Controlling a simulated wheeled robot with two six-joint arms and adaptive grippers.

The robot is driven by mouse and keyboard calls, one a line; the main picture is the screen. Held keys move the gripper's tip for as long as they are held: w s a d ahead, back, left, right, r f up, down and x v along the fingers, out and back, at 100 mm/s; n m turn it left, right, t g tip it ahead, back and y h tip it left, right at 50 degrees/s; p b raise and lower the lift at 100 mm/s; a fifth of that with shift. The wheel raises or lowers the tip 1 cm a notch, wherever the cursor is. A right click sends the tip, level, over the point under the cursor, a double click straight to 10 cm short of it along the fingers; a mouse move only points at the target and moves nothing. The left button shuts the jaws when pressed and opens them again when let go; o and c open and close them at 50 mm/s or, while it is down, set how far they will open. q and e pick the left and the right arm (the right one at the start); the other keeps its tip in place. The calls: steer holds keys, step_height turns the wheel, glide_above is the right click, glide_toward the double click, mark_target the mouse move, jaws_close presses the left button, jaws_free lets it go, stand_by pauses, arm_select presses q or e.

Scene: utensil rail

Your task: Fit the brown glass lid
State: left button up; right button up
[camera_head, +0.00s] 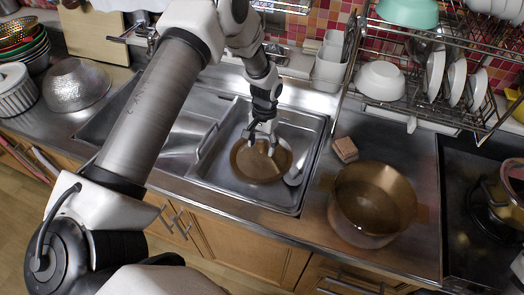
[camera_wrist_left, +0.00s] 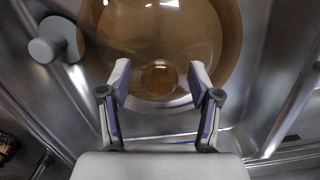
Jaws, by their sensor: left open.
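The brown glass lid (camera_head: 243,163) lies in the right basin of the steel sink. In the left wrist view the lid (camera_wrist_left: 165,30) fills the upper middle, with its round knob (camera_wrist_left: 160,77) near its lower edge. My left gripper (camera_head: 262,143) points down over the lid. Its fingers (camera_wrist_left: 160,80) are open and empty, one on each side of the knob in the picture; I cannot tell whether they are down around it. A brown glass pot (camera_head: 371,203) stands open, without a lid, on the counter right of the sink.
A small brown block (camera_head: 345,149) sits behind the pot. A dish rack (camera_head: 447,110) overhangs the back right; a stove (camera_head: 480,220) is at right.

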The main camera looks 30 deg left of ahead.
mark_target(261, 143)
arm_select(q)
steer(key=shift+s+r, duration=0.1)
steer(key=shift+s, duration=0.05)
steer(key=shift+s+r, duration=0.1)
steer(key=shift+s, duration=0.05)
steer(key=c, duration=0.5)
jaws_close()
steer(key=shift+r, duration=0.25)
step_height(261, 143, up, 9)
steer(key=shift+r+b, duration=0.15)
steer(key=shift+b, duration=0.85)
